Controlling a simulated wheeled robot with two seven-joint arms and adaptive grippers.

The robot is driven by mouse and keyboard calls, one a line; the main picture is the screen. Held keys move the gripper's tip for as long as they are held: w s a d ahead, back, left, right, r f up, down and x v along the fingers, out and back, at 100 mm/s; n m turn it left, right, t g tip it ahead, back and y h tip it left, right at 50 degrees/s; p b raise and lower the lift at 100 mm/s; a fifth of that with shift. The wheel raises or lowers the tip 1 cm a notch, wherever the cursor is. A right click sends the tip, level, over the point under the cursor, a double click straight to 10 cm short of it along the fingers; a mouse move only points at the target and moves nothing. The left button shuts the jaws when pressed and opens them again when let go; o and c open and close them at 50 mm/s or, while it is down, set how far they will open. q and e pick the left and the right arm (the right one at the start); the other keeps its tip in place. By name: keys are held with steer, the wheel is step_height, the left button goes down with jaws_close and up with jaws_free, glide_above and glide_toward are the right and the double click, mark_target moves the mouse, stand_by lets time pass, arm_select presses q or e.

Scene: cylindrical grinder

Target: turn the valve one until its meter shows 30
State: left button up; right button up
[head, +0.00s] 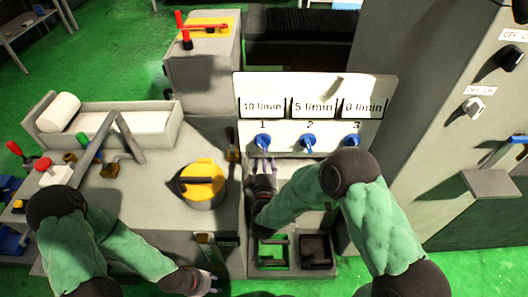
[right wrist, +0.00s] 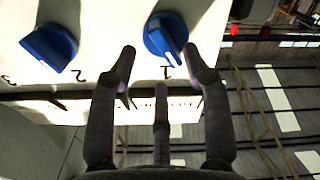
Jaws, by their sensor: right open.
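Valve one (head: 263,141) is a blue knob at the left of a white panel, under a meter (head: 263,107) that reads 10 l/min. My right gripper (head: 262,166) is just below this knob. In the right wrist view the picture is upside down; the open fingers of the right gripper (right wrist: 159,62) point at valve one (right wrist: 166,35), with the knob just beyond the tips. Whether they touch it I cannot tell. My left gripper (head: 203,284) is low at the picture's bottom, away from the panel; its finger opening is unclear.
Valve two (head: 308,142), its meter reading 5 l/min, and valve three (head: 351,142), whose meter seems to read 0 l/min, sit to the right. A yellow-topped round part (head: 203,182) stands on the grey machine bed. A grey cabinet (head: 425,120) rises at the right.

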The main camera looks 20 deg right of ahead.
mark_target(263, 144)
steer(key=shift+b+x, duration=0.6)
steer(key=shift+x, duration=1.95)
jaws_close()
